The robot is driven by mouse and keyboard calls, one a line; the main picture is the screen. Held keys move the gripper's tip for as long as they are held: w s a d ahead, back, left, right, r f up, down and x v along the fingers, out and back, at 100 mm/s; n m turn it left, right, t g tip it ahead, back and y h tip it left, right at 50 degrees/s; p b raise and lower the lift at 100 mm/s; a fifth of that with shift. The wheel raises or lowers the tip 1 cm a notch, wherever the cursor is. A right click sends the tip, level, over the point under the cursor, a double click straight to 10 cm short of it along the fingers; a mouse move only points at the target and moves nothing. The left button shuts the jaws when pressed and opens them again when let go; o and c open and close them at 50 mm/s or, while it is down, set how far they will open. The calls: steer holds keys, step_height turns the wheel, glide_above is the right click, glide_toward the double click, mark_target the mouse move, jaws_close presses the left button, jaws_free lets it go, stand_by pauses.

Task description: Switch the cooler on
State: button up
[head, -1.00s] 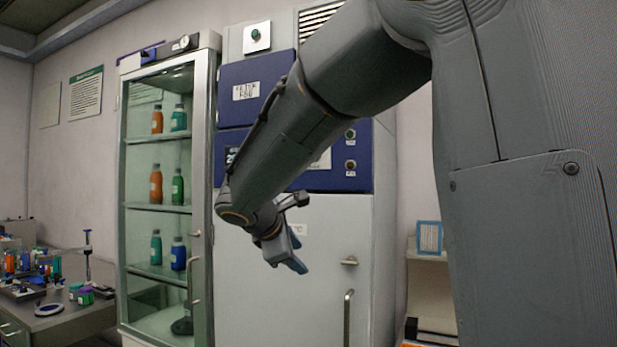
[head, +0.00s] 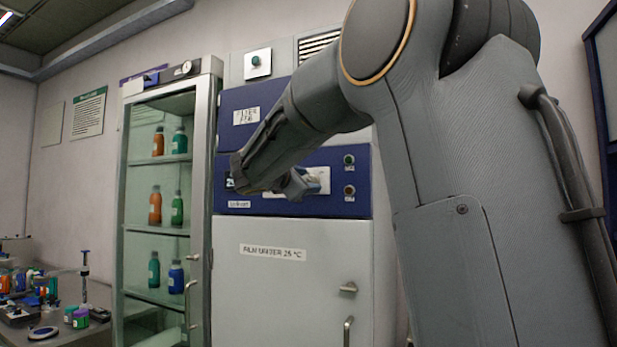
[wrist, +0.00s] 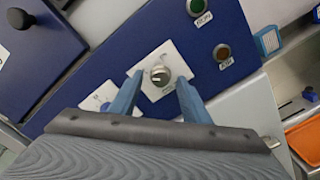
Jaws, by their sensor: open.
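A white cabinet (head: 290,270) with a dark blue control panel (head: 350,205) stands in the middle of the head view. In the wrist view a round silver-green knob (wrist: 160,75) with a pale pointer mark sits on a white plate (wrist: 168,58). My gripper (wrist: 158,81) is open, its two blue fingers on either side of the knob; I cannot tell whether they touch it. In the head view my gripper (head: 308,182) is in front of the panel, and the knob is hidden. A tall glass-door cabinet (head: 203,240) with bottles stands to the left. Which unit is the cooler is unclear.
Beside the knob are a green button (wrist: 196,6) and a red-brown button (wrist: 222,53). A door handle (head: 348,288) sticks out below the panel. A cluttered bench (head: 75,335) is at the left. An orange tray (wrist: 305,138) lies right of the cabinet.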

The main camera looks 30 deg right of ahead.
steer(key=shift+w+d, duration=0.2)
steer(key=shift+d, duration=0.15)
steer(key=c, duration=1)
steer(key=shift+c, duration=0.2)
steer(key=shift+f+m+b, duration=0.15)
steer(key=shift+m+b, duration=0.35)
steer(key=shift+b, duration=0.75)
steer(key=m+b, duration=1.7)
steer(key=b, duration=0.9)
